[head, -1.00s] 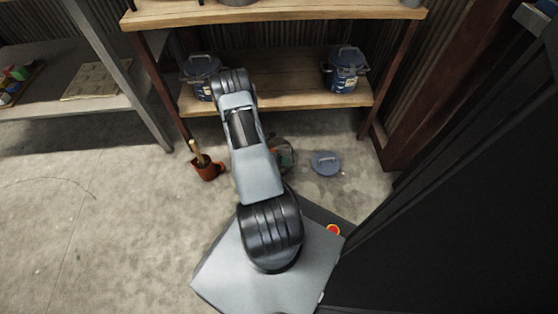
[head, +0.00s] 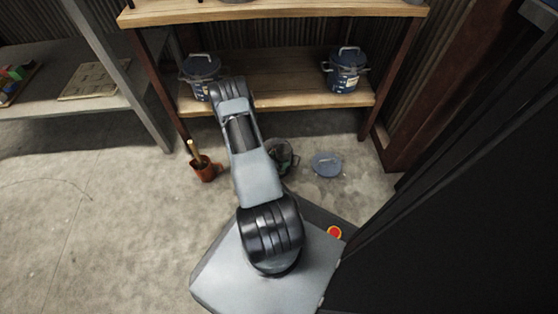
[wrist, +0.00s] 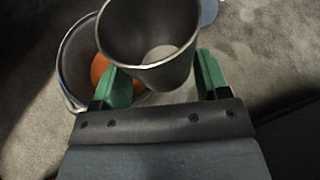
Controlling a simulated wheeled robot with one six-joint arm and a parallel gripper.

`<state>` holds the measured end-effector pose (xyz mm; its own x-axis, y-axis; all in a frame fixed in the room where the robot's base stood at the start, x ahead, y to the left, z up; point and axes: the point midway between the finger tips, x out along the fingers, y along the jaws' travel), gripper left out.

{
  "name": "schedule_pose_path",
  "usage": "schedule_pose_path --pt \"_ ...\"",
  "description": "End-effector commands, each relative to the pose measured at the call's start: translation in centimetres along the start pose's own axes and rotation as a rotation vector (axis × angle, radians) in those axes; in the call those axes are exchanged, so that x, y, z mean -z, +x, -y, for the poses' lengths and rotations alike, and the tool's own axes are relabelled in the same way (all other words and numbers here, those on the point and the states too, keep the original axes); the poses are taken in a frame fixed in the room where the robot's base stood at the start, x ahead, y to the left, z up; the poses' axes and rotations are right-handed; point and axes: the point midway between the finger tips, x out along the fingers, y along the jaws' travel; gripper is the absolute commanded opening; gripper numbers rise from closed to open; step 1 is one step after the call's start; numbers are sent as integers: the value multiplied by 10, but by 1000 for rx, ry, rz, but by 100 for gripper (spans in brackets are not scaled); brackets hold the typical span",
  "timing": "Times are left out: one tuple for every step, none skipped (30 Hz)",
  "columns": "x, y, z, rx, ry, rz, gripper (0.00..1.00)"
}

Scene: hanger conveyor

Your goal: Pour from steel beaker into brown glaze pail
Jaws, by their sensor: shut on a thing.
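The steel beaker (wrist: 150,35) is between the green fingers of my gripper (wrist: 163,75) in the wrist view. The gripper is shut on it, and the open mouth shows a pale grey patch inside. Behind the beaker is an open pail (wrist: 66,72) with orange-brown glaze (wrist: 100,68) inside; the beaker covers part of it. In the head view the pail (head: 287,160) stands on the floor, partly hidden by my arm. The beaker cannot be made out there, and its tilt is hard to judge.
A blue-grey lid (head: 327,164) lies on the floor right of the pail. Two lidded blue pails (head: 201,68) (head: 346,72) stand on the wooden shelf (head: 270,92). Floor at left is clear.

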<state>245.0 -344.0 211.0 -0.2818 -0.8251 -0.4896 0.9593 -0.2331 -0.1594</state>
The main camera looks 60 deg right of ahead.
Motion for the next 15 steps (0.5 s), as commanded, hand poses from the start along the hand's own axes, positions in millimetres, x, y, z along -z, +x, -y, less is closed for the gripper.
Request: schedule_pose_path --pt "1 1 0 -5 11 9 39" --pt "1 1 0 -7 15 13 39" --pt "2 1 0 -9 20 15 39" --pt "2 1 0 -10 21 16 39" --pt "2 1 0 -9 22 16 39" --pt "2 1 1 -9 22 15 39" --pt "2 1 1 -8 21 14 39" --pt "3 1 1 -8 21 14 39" --pt "3 2 1 -7 20 13 39" --pt "4 2 2 -7 20 14 39" --pt "4 2 2 -8 24 16 39" --pt "6 4 2 -12 36 28 39" --pt "8 5 2 -18 52 40 39" --pt "9 6 1 -26 70 54 39" --pt "11 8 0 -36 93 70 39"
